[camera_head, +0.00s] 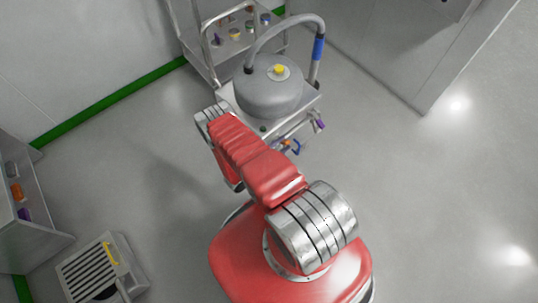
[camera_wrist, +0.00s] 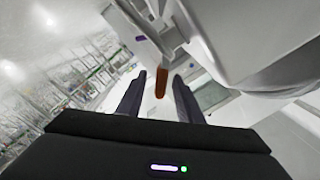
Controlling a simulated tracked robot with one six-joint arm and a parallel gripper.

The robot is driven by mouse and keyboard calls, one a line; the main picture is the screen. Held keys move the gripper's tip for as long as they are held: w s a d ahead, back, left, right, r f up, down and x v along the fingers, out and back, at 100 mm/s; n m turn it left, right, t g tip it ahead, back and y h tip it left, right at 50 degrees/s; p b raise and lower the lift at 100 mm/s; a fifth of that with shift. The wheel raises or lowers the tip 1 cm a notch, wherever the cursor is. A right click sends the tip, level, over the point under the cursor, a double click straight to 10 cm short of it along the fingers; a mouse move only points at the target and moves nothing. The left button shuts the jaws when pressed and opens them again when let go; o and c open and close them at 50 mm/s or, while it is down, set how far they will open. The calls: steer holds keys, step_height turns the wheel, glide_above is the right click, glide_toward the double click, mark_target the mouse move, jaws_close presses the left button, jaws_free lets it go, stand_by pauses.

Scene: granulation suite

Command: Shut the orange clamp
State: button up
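The orange clamp (camera_wrist: 161,83) shows in the wrist view as a narrow, upright orange lever below grey metal parts. My gripper (camera_wrist: 159,77) has its two dark fingers apart, one on each side of the lever in the picture. Gaps show between the lever and both fingers, and I cannot tell how far beyond the fingertips it is. In the head view my red arm reaches toward the grey vessel (camera_head: 268,92) and hides my gripper. A small orange spot (camera_head: 286,144) shows beside a blue part there, too small to identify.
The vessel has a yellow cap (camera_head: 279,70) and a curved pipe. A purple part (camera_head: 320,124) sticks out at its lower right. Behind stands a shelf (camera_head: 238,44) with coloured knobs. A grey vented box (camera_head: 90,272) lies at lower left. The floor on the right is clear.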

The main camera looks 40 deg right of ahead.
steer(key=a, duration=0.7)
steer(key=shift+s+a, duration=0.15)
steer(key=shift+a, duration=0.05)
steer(key=shift+c, duration=0.2)
